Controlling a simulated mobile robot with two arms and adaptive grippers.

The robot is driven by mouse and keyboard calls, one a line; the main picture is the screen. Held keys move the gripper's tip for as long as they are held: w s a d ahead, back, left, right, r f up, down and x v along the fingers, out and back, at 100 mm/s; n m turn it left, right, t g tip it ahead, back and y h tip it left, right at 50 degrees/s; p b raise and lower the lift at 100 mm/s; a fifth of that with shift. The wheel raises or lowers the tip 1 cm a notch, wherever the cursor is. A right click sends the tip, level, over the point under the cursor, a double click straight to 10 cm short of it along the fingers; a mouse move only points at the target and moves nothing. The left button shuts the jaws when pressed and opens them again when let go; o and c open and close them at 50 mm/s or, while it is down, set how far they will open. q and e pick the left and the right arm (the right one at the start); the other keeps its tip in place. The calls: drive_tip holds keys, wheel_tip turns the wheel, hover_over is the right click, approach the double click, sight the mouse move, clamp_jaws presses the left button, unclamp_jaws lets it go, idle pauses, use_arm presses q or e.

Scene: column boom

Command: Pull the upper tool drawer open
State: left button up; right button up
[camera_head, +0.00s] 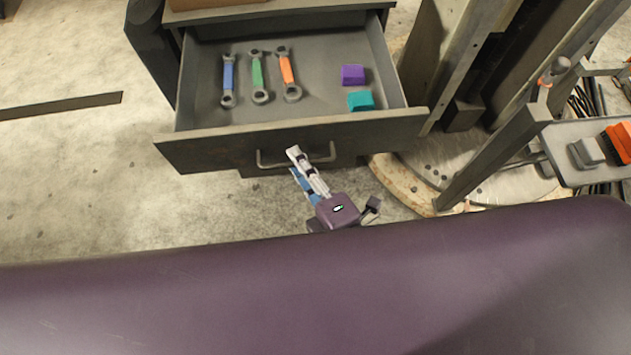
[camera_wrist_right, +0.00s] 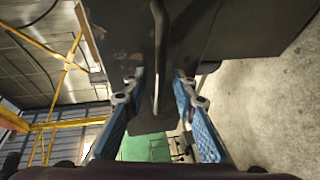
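The upper tool drawer (camera_head: 212,152) is pulled well out of the dark cabinet (camera_head: 290,19) in the head view, its inside showing. Its bar handle (camera_head: 268,164) is on the front panel and also shows upright in the right wrist view (camera_wrist_right: 163,40). My right gripper (camera_head: 296,160) is at the handle, reaching up from below in the head view. In the right wrist view my right gripper (camera_wrist_right: 155,92) has its two blue-padded fingers apart, one on each side of the handle, with gaps visible. My left gripper is out of view.
The drawer holds blue (camera_head: 228,78), green (camera_head: 258,77) and orange (camera_head: 288,72) wrenches, plus purple (camera_head: 352,75) and teal (camera_head: 360,101) blocks. A steel column structure (camera_head: 440,55) on a round base stands close at right.

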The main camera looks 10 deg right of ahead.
drive_tip(key=v, duration=1.1)
drive_tip(key=shift+s+d+r, duration=0.1)
idle(0.4)
drive_tip(key=s+d+f+m+g+h, duration=0.1)
drive_tip(key=s+f+m+g, duration=0.15)
drive_tip(key=f, duration=0.85)
drive_tip(key=s+d+f+m+g+h, duration=0.15)
drive_tip(key=f+m, duration=0.25)
drive_tip(key=f, duration=0.8)
drive_tip(key=s+d+f+m+g+h, duration=0.1)
drive_tip(key=s+d+f+m+g, duration=0.15)
drive_tip(key=f, duration=0.85)
drive_tip(key=s+d+f+m+g+h, duration=0.1)
drive_tip(key=s+d+f+m+g, duration=0.2)
drive_tip(key=f, duration=0.6)
drive_tip(key=s+d+f+m+g+h, duration=0.1)
drive_tip(key=s+d+f+m+g, duration=0.3)
drive_tip(key=s+d+f+m, duration=0.3)
drive_tip(key=s+d+f, duration=0.3)
drive_tip(key=shift+s+d+f+h, duration=0.15)
drive_tip(key=shift+s+f+h, duration=0.05)
drive_tip(key=shift+s+h, duration=0.15)
